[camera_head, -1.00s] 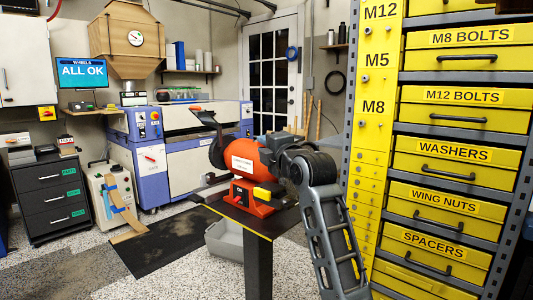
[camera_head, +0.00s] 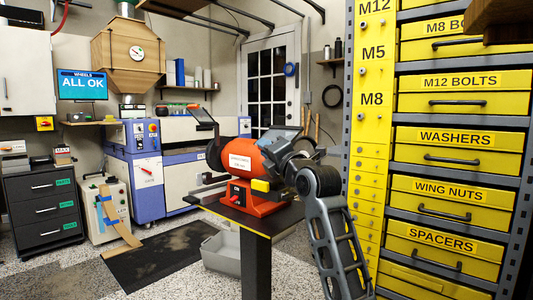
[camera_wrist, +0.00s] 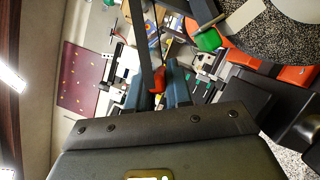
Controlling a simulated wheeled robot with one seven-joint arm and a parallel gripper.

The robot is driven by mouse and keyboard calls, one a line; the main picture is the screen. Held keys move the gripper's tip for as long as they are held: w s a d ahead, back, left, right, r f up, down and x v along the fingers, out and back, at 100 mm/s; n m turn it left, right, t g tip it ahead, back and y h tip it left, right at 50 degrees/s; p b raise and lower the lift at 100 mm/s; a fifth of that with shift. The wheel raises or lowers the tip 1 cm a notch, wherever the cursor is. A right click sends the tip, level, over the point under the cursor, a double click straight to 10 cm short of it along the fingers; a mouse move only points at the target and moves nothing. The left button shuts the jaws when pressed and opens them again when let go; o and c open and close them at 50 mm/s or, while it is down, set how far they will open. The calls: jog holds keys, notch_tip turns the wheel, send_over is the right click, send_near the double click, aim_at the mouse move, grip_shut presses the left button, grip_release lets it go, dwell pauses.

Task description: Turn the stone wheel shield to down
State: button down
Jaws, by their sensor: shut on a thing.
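The orange bench grinder (camera_head: 243,157) stands on a small dark-topped stand. A raised shield frame with an orange tip (camera_head: 200,113) is above its left wheel (camera_head: 214,154). My gripper (camera_wrist: 158,86) is shut on a small red knob (camera_wrist: 158,77) in the wrist view. A dark bar (camera_wrist: 146,48), apparently the shield's frame, runs from that knob. In the head view, my arm reaches to the grinder's right end, and its dark links hide much of the right wheel and shield. I cannot tell the shield's exact tilt or which wheel is stone.
The stand's top edge (camera_head: 228,220) is just below the grinder, with a grey bin (camera_head: 222,252) beside it on the floor. A tall yellow drawer rack (camera_head: 450,190) is close on the right. A blue and white machine (camera_head: 150,165) stands behind left.

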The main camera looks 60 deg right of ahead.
jog(key=shift+d+f, duration=0.1)
jog(key=c, duration=1.1)
grip_release()
jog(key=v, duration=0.8)
jog(key=shift+p, duration=0.4)
jog(key=shift+w, duration=0.1)
